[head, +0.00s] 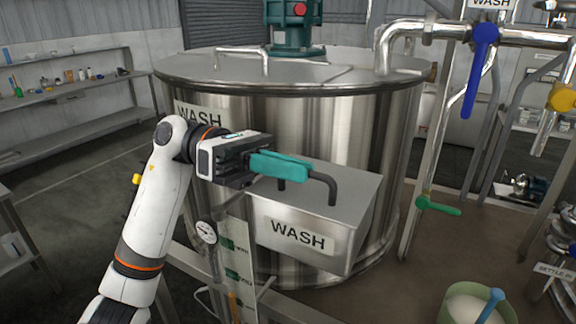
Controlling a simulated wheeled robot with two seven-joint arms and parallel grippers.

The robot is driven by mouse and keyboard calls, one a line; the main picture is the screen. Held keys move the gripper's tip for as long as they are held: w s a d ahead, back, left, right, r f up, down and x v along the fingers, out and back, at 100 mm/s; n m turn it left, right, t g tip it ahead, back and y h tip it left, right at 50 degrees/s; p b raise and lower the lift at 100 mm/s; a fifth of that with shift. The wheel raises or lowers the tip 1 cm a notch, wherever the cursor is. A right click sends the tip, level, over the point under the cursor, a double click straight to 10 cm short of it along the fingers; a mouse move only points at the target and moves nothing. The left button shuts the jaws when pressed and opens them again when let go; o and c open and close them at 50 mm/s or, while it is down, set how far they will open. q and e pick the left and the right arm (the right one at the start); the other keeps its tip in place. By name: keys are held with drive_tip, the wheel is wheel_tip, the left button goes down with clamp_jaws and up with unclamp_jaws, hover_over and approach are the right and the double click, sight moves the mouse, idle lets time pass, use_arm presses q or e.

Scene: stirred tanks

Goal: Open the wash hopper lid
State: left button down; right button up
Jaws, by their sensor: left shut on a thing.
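The wash hopper (300,238) is a grey metal box labelled WASH on the front of the large steel wash tank (290,125). Its flat lid (352,182) looks closed, and a dark bar handle (329,186) stands on it. My left gripper (290,168), with teal fingers, reaches in from the left over the lid. It is shut on the dark handle near its left part. The fingers hide some of the handle. My right gripper is not in view.
Pipes with a blue valve handle (481,65) and a green valve handle (438,206) stand right of the tank. A green bucket (452,312) of pale material with a blue scoop sits at lower right. A gauge (206,232) is below my left wrist. Shelves (70,95) line the left wall.

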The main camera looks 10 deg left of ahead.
use_arm(q)
drive_tip(key=shift+w+d+r+n+p, duration=0.1)
drive_tip(key=shift+w+r+n+p, duration=0.2)
drive_tip(key=shift+r+n, duration=0.35)
drive_tip(key=shift+w+d+r+n+p, duration=0.15)
drive_tip(key=shift+w+r+n, duration=0.1)
drive_tip(key=shift+r+n, duration=0.4)
drive_tip(key=r+n, duration=0.1)
drive_tip(key=w+n+p, duration=0.1)
drive_tip(key=shift+w+d+r+n, duration=0.1)
drive_tip(key=shift+w+r+n, duration=0.15)
drive_tip(key=shift+r+n, duration=0.15)
drive_tip(key=shift+w+d+r, duration=0.1)
drive_tip(key=shift+w, duration=0.1)
drive_tip(key=shift+w+d+r, duration=0.1)
drive_tip(key=shift+w+r, duration=0.2)
drive_tip(key=shift+w, duration=0.05)
